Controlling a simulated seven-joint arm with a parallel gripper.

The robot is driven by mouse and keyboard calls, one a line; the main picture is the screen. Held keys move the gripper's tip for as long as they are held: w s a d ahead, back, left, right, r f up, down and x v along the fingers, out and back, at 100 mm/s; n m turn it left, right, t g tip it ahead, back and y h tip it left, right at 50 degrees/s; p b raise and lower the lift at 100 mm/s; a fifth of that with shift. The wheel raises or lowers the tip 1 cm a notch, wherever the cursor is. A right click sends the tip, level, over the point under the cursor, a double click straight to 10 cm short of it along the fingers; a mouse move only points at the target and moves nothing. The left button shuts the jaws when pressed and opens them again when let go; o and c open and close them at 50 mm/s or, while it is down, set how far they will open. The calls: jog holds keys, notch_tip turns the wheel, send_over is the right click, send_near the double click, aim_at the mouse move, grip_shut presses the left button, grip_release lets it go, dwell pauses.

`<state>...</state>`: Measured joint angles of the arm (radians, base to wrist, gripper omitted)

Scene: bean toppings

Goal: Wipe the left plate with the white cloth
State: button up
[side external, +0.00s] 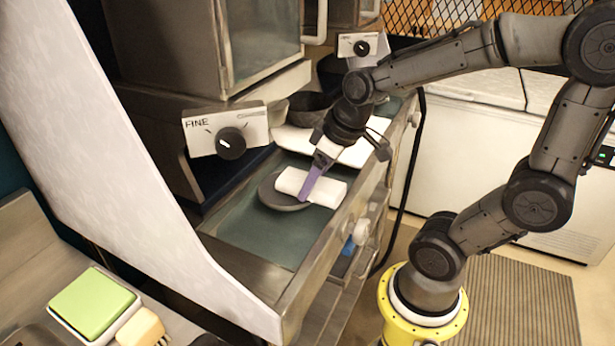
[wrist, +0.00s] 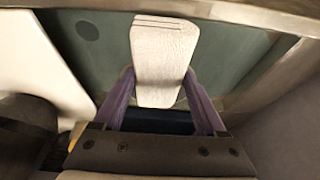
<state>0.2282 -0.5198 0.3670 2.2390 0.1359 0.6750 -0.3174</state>
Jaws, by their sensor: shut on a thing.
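The white cloth (side external: 331,192) is a folded, flat block in the purple fingers of my gripper (side external: 309,190). A round grey plate (side external: 280,202) is on the teal surface, with the cloth over its right part. Whether the cloth touches the plate or is just above it cannot be told. In the wrist view, the cloth (wrist: 160,55) sits between the two fingers of my gripper (wrist: 161,92), which are shut on its sides. The part of the plate under the cloth is hidden.
The teal counter (side external: 245,230) is bare in front of the plate. White trays (side external: 292,138) and a dark bowl (side external: 308,105) stand behind. A machine with a knob panel (side external: 205,138) is at left. A metal edge (side external: 333,235) borders the counter.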

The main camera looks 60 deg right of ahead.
jog(key=shift+s, duration=0.55)
jog(key=shift+w, duration=0.15)
jog(key=shift+w, duration=1.65)
jog(key=shift+s, duration=0.1)
jog(key=shift+s, duration=1.65)
jog(key=shift+r, duration=1.55)
jog(key=s+r, duration=0.2)
jog(key=s, duration=0.7)
